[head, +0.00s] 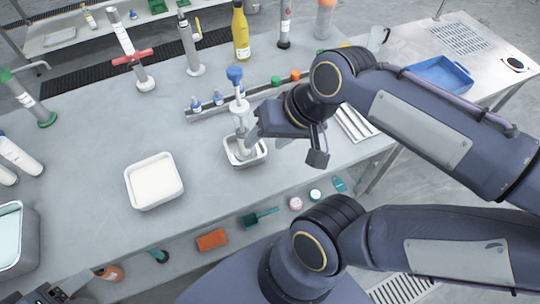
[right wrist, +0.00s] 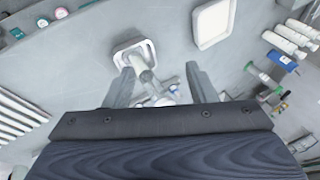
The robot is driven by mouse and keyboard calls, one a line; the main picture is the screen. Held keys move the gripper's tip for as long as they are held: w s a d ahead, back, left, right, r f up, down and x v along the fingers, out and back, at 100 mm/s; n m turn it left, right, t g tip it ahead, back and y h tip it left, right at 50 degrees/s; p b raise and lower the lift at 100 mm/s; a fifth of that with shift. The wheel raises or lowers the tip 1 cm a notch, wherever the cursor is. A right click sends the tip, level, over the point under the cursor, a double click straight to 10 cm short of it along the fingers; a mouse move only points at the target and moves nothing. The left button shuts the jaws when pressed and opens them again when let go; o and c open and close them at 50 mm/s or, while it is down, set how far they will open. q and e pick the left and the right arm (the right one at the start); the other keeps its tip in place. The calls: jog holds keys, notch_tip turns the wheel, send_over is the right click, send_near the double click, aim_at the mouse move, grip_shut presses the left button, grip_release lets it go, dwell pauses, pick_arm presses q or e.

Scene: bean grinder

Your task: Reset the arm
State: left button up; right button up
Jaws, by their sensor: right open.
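My right gripper (head: 285,143) is over the middle of the table, beside an upright white tool with a blue top (head: 238,105), probably the grinder. Its lower end stands in a small white tray (head: 262,156). In the right wrist view the two fingers (right wrist: 159,80) are spread apart, with the tool (right wrist: 142,72) showing between them. I cannot tell whether either finger touches it. The small tray (right wrist: 118,50) lies just beyond the fingers.
A white square tray (head: 155,202) stands left of the small one. Behind are a rack of small bottles (head: 194,104), a yellow bottle (head: 241,38) and upright tools. A striped metal tray (head: 354,126) and a blue tray (head: 440,73) lie right.

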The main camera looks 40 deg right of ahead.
jog(key=s+f+n, duration=0.1)
jog(key=s+a+f+n+t, duration=0.1)
jog(key=f+n, duration=0.1)
jog(key=shift+a+f, duration=0.15)
jog(key=shift+a, duration=0.05)
